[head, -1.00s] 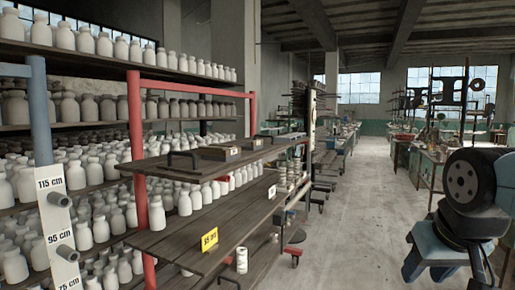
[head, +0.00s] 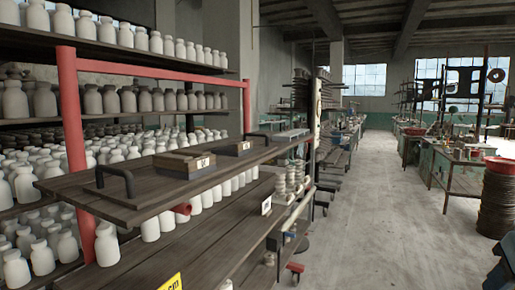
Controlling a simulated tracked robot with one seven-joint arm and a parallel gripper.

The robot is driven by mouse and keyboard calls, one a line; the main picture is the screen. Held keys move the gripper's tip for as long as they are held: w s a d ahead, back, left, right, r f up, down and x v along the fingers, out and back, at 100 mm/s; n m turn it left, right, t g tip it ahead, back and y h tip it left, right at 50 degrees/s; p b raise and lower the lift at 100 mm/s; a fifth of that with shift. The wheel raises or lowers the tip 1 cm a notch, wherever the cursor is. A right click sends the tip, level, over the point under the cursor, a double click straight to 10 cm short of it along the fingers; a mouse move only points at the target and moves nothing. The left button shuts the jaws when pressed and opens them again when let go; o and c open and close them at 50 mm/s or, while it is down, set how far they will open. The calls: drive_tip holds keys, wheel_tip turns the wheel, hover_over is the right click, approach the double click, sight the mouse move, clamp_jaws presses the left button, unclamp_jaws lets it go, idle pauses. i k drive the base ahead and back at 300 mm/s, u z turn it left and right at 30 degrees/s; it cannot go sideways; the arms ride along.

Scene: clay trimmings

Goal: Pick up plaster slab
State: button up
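I cannot make out a thing that is clearly the plaster slab. Flat blocks lie on the upper wooden board of the red-framed rack: a brownish block (head: 185,164) with a white label, a darker block (head: 235,148) with a white label behind it, and a dark flat piece (head: 281,135) farther back. Any of them may be the slab, but their material is unclear. My gripper is not in view.
The upper board (head: 135,203) has a black handle (head: 115,180) at its near end. A lower board (head: 215,240) carries a yellow tag (head: 170,283). Shelves of pale bottles (head: 105,38) stand left. The concrete aisle (head: 385,210) is open; a dark stack (head: 499,200) stands right.

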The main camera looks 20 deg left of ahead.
sight(242, 148)
drive_tip(key=u, duration=0.15)
drive_tip(key=i, duration=1)
drive_tip(key=u, duration=0.95)
drive_tip(key=i, duration=0.55)
drive_tip(key=u, duration=0.4)
drive_tip(key=k, duration=0.85)
drive_tip(key=u, duration=0.2)
drive_tip(key=i, duration=0.85)
drive_tip(key=z, duration=0.1)
